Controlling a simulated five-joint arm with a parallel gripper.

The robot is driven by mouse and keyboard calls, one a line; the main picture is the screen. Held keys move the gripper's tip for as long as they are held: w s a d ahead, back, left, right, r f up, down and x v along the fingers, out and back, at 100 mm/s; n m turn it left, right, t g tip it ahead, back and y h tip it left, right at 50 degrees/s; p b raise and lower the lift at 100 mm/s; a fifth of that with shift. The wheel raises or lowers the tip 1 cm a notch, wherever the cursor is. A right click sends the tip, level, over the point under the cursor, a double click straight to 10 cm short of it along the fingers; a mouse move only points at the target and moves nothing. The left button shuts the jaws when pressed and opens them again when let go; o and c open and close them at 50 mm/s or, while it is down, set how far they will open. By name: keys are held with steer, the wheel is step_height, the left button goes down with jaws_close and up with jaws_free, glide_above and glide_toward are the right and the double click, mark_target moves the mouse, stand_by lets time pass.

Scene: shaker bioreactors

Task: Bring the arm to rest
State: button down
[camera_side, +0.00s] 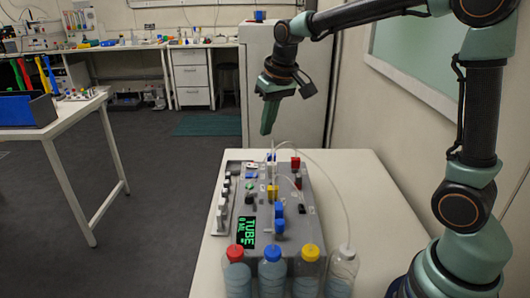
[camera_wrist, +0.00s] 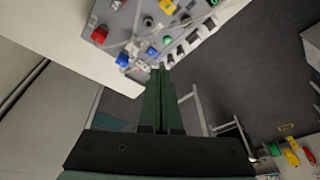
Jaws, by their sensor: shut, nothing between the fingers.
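My gripper (camera_side: 268,118) hangs from my arm above the far end of the bioreactor unit in the side view, pointing down. Its green fingers are together and empty. In the wrist view my gripper (camera_wrist: 160,80) also shows closed, with nothing between the fingertips. The grey bioreactor unit (camera_side: 310,228) stands on the white table below, apart from the gripper. Part of the unit (camera_wrist: 128,18) shows at the top of the wrist view.
Bottles with red (camera_side: 235,252), blue (camera_side: 271,253), yellow (camera_side: 310,252) and white caps stand at the table's near edge. Thin tubing (camera_side: 338,185) arches over the unit. The white table (camera_side: 375,190) is bare on the right. A side table (camera_side: 75,122) stands left across open floor.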

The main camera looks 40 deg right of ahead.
steer(key=s+a+n+t, duration=0.1)
steer(key=s+t, duration=0.1)
steer(key=s, duration=1.4)
steer(key=shift+a+r+n, duration=0.2)
steer(key=shift+r+n, duration=0.05)
steer(key=shift+n, duration=0.15)
steer(key=shift+s, duration=0.1)
